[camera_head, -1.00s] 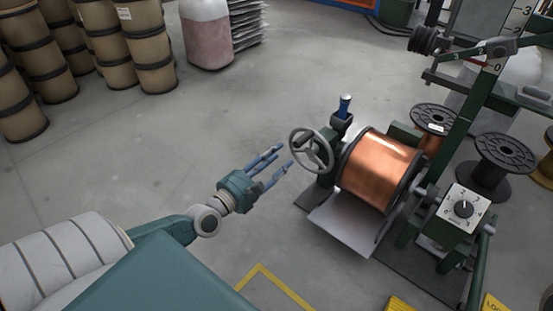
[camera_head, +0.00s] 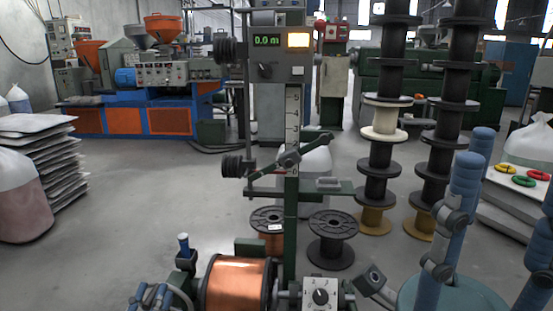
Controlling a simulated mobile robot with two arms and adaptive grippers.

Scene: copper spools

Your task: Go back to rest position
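My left gripper (camera_head: 154,294) shows at the bottom edge, its blue fingers spread with nothing between them. It is left of the copper spool (camera_head: 238,284) on the green winding machine, close to the handwheel side; I cannot tell whether it touches the handwheel. Its palm and arm are cut off below the frame. My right gripper (camera_head: 512,168) stands large at the lower right, blue fingers pointing up and apart, nothing between them. Part of it is cut off by the right edge.
The machine's post (camera_head: 292,220) with a 0.0 m display rises mid-view. A control box (camera_head: 322,294) sits beside the spool. Dark empty spools (camera_head: 332,240) and tall spool stacks (camera_head: 384,100) stand behind. Stacked sheets (camera_head: 38,160) are at left. The floor (camera_head: 140,195) between is clear.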

